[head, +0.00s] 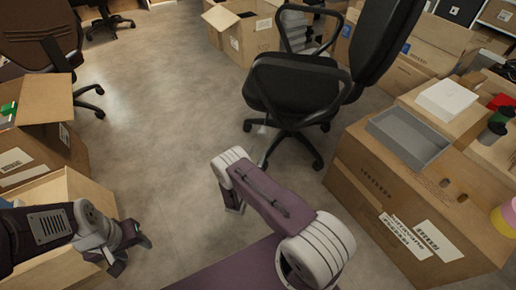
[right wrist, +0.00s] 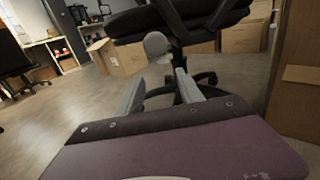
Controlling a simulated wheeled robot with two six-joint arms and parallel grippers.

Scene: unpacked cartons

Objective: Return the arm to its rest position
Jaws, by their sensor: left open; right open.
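My right arm (head: 270,200), purple and white, reaches forward over the open floor, bent at the elbow. My right gripper shows in the right wrist view (right wrist: 158,92), with its two grey fingers apart and nothing between them. In the head view it is mostly hidden behind my arm. My left gripper (head: 131,252) is at the lower left beside an open carton (head: 68,187). Its fingers are apart and I see nothing held in it.
A black office chair (head: 300,92) stands just beyond my right arm. Another open carton (head: 45,130) stands at left. The floor (head: 165,110) in the middle is clear.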

